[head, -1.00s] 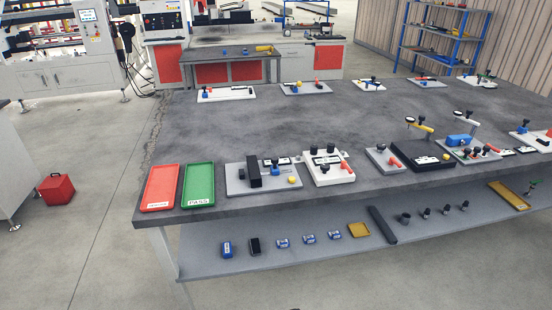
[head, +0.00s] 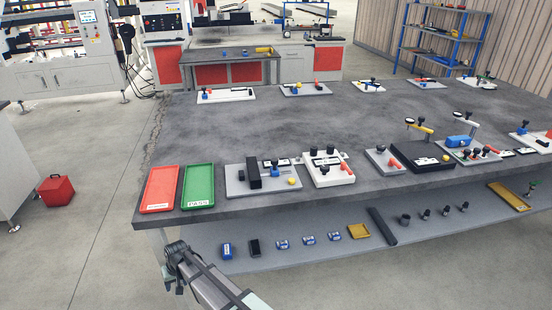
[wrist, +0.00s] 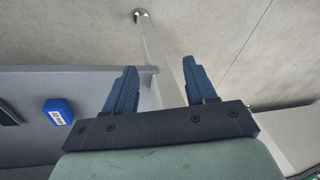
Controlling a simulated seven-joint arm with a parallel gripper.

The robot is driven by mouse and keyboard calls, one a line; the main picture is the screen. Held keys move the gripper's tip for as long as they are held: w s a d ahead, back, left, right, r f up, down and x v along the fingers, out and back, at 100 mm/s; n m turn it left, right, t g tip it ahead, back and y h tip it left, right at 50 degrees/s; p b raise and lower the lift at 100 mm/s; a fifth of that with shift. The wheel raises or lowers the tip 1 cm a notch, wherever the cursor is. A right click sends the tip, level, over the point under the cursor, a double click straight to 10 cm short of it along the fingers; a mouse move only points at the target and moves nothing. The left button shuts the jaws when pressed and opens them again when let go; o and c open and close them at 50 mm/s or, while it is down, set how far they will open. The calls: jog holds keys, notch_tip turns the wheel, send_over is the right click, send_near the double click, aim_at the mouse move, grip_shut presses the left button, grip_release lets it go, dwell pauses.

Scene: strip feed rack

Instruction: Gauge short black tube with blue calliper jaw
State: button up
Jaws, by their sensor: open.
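A short black tube-like piece (head: 405,218) stands on the lower shelf, right of a long black bar; it is small in the head view. A grey fixture plate (head: 236,184) on the bench carries a black block (head: 254,176) and a blue part (head: 275,172) that may be the calliper jaw. My gripper (wrist: 159,68) is open and empty in the wrist view, its two blue fingers apart with floor and a table leg behind them. In the head view my arm reaches in from the bottom, left of the shelf items; its fingers cannot be made out there.
Red (head: 159,190) and green (head: 198,188) trays lie at the bench's left front. The lower shelf (head: 310,258) holds blue blocks (head: 227,251), a black block (head: 255,248), a yellow tray (head: 358,231) and several black pieces. One blue block (wrist: 58,111) shows in the wrist view.

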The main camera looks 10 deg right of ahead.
jog(key=w+a+r+n+t+y, duration=0.1)
jog(key=w+a+r+t+y, duration=0.15)
jog(key=a+r, duration=0.75)
jog(key=w+a+r+n+t+y, duration=0.1)
jog(key=w+a+r+n+y, duration=0.2)
jog(key=a+r, duration=0.7)
jog(key=w+r+t+y, duration=0.2)
jog(key=w+r+y, duration=0.1)
jog(key=w+r, duration=0.85)
jog(key=w+d+r+n+h, duration=0.1)
jog(key=w+d+r, duration=0.15)
jog(key=d, duration=0.35)
jog(key=w+d+r+h, duration=0.1)
jog(key=w+d+r, duration=0.1)
jog(key=d+r, duration=0.3)
jog(key=g+h, duration=0.3)
jog(key=h, duration=0.3)
send_near(275, 160)
jog(key=x, duration=0.9)
jog(key=shift+w+r, duration=0.1)
